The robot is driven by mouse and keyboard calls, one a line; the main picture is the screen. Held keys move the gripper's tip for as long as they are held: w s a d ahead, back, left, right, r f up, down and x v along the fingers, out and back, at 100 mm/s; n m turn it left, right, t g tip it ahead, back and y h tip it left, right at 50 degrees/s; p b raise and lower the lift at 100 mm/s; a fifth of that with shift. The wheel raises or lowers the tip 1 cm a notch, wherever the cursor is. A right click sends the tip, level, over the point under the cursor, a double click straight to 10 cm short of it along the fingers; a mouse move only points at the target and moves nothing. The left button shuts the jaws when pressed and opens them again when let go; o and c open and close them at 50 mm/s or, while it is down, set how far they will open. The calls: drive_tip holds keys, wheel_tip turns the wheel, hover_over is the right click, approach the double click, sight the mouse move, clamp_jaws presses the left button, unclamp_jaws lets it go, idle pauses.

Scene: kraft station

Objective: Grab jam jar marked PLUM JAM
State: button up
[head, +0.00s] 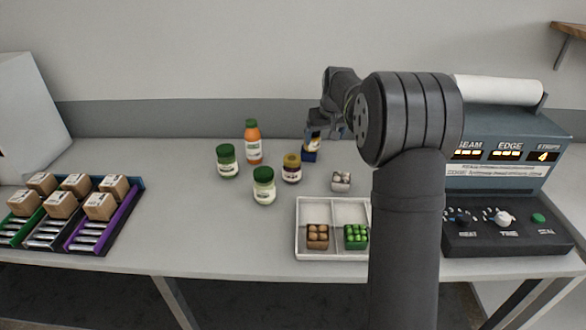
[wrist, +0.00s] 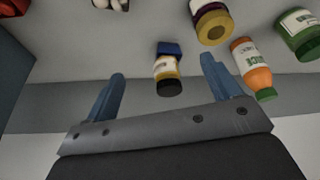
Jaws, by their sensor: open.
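A small dark purple jar with a gold lid and a pale label (head: 291,168) stands upright near the middle of the table. It also shows in the wrist view (wrist: 213,24), upper right of my fingers. I cannot read its label, but its purple contents fit plum jam. My gripper (wrist: 163,72) is open with nothing held. Between and beyond its fingers in the wrist view is a black-lidded container with a white and yellow label and a blue base (wrist: 167,75).
Two green-lidded jars (head: 227,162) (head: 264,186) and an orange bottle (head: 253,143) stand left of the purple jar. A small whitish item (head: 341,181) and a divided tray (head: 303,213) lie right. Boxes in racks (head: 131,212) stand left; a machine (head: 507,226) stands right.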

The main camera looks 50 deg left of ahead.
sight(296, 160)
drive_tip(key=s+a+r+n+g+y, duration=0.1)
drive_tip(key=s+a+r+n, duration=0.1)
drive_tip(key=s+n, duration=0.3)
drive_tip(key=shift+m, duration=0.6)
drive_tip(key=x, duration=0.3)
drive_tip(key=s+x, duration=0.1)
drive_tip(key=x, duration=0.7)
drive_tip(key=shift+s+d+f, duration=0.1)
drive_tip(key=shift+s+f, duration=0.2)
drive_tip(key=shift+s, duration=0.05)
drive_tip(key=x, duration=0.5)
drive_tip(key=shift+s+f, duration=0.15)
drive_tip(key=shift+s, duration=0.15)
drive_tip(key=c, duration=1.3)
